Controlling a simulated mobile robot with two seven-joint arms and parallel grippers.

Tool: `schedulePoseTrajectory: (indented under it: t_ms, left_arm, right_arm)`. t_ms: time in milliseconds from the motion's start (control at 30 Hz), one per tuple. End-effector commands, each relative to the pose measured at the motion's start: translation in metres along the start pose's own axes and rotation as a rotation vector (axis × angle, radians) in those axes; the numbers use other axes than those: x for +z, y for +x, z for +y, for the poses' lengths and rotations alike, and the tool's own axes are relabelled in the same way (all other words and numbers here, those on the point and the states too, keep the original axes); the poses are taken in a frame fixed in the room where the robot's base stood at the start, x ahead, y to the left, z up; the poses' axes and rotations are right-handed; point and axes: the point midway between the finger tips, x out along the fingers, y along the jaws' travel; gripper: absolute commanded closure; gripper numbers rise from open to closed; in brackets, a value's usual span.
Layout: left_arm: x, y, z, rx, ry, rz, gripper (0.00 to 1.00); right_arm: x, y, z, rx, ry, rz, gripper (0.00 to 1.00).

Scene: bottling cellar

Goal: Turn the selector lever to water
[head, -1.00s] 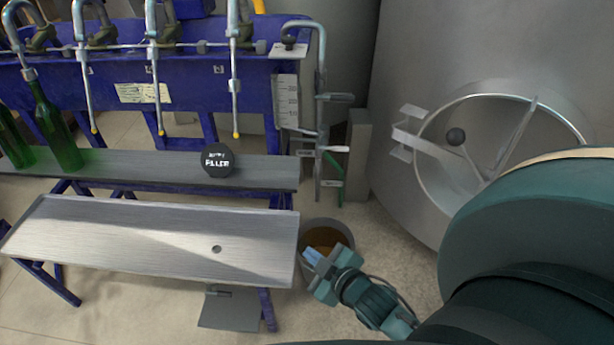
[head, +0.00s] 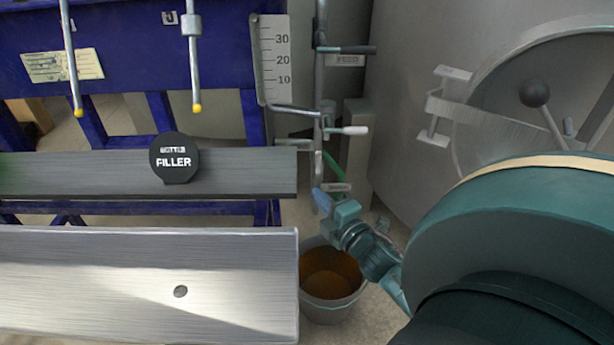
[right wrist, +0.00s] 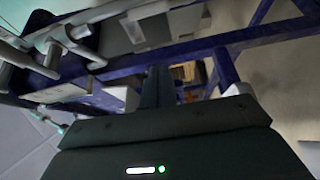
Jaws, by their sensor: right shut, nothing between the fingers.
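A vertical pipe (head: 319,85) stands right of the blue filling machine. It carries a dark-handled lever (head: 348,50) pointing right, with a small plate (head: 346,61) under it. Lower down is a pale-handled lever (head: 347,131), also pointing right. I cannot tell for sure which is the selector lever, and the labels are too small to read surely. My right gripper (head: 322,199) is shut and empty, below the pale handle and apart from it. Its fingers show in the right wrist view (right wrist: 157,87). My left gripper is not in view.
A grey bucket (head: 328,311) with brown contents stands on the floor below my right gripper. A metal tray (head: 120,260), the grey shelf (head: 240,171) and a black filler sign (head: 174,158) are at left. A large steel tank (head: 415,75) stands at right.

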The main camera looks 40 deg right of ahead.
Motion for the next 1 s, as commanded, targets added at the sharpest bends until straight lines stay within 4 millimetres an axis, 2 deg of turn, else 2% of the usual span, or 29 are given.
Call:
schedulePoseTrajectory:
  t_ms: [433, 567, 667, 1000]
  left_arm:
    - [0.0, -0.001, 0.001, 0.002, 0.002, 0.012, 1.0]
    - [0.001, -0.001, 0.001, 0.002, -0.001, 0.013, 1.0]
    - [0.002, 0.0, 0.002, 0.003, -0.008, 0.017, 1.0]
    - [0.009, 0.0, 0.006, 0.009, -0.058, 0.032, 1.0]
  right_arm:
    - [0.002, 0.001, -0.001, 0.008, -0.02, -0.001, 1.0]
    - [0.002, 0.008, -0.002, 0.01, -0.019, 0.0, 1.0]
    - [0.002, 0.021, -0.002, 0.011, -0.02, 0.001, 1.0]
    - [0.002, 0.089, -0.003, 0.011, -0.02, -0.001, 1.0]
